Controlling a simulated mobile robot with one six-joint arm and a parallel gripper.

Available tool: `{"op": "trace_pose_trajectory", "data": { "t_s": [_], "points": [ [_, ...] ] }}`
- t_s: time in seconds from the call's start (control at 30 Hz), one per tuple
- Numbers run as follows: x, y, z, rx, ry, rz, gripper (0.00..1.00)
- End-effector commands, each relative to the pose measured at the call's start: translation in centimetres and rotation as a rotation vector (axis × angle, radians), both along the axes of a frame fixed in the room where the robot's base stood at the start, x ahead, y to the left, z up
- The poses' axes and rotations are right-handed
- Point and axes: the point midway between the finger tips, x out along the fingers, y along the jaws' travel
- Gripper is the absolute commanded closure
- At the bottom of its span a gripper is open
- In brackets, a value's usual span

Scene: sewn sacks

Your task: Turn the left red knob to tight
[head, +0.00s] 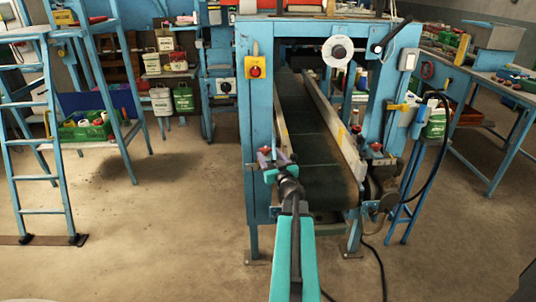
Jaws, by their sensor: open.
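The left red knob (265,150) is a small red piece at the left front corner of the conveyor frame. My gripper (273,164) is at the end of my teal arm, right by this knob in the picture. The jaws are open. Their outline is small and dark, and I cannot tell whether they touch the knob or surround it. The lower part of the knob and its mount is hidden by the gripper. A second red knob (376,147) is at the right front corner of the conveyor, apart from my gripper.
The dark conveyor belt (322,155) runs back between pale side rails in a blue frame. A yellow switch box (254,67) with a red button is on the left post. A black cable (447,125) hangs at right. A blue ladder (40,130) stands left; floor between is clear.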

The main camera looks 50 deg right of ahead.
Motion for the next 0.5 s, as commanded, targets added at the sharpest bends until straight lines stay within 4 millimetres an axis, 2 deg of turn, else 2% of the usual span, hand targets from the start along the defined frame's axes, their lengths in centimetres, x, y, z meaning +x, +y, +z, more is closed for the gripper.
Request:
{"op": "trace_pose_trajectory", "data": {
  "t_s": [0.5],
  "points": [
    [-4.9, 2.9, 0.2, 0.001, 0.0, -0.002, 0.44]
  ]
}}
